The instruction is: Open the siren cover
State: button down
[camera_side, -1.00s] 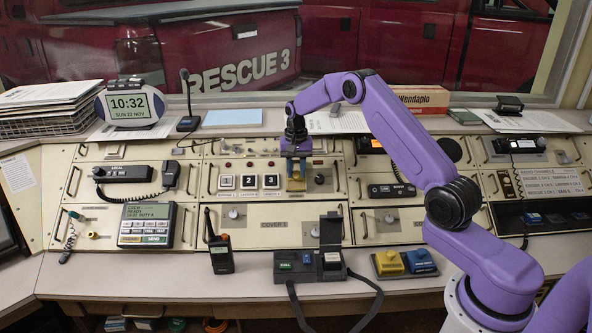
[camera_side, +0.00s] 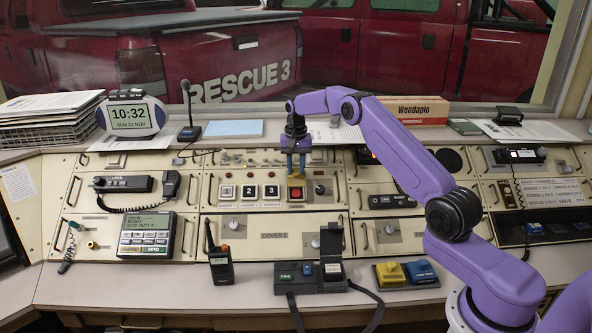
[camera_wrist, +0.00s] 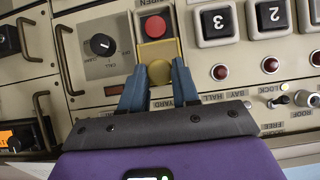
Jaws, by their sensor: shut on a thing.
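The siren cover (camera_wrist: 157,48) is a small yellow flap, raised off a red button (camera_wrist: 153,27) on the console. In the wrist view the button shows plainly beside the flap. In the side view the red button (camera_side: 296,194) is also uncovered, with yellow around it. My gripper (camera_side: 297,172) is just above and behind the button, fingers pointing down. In the wrist view the blue fingertips (camera_wrist: 158,70) are on either side of the yellow flap and shut on it. The fingers partly hide the flap in the side view.
A black rotary knob (camera_wrist: 103,44) sits beside the siren button. A cover plate (camera_side: 274,235) with handles lies in front. A radio (camera_side: 220,262) stands at the front, with open desk to its left.

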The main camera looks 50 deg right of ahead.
aim_at(296, 170)
jog(key=c, duration=0.8)
grip_release()
notch_tip(296, 170, up, 12)
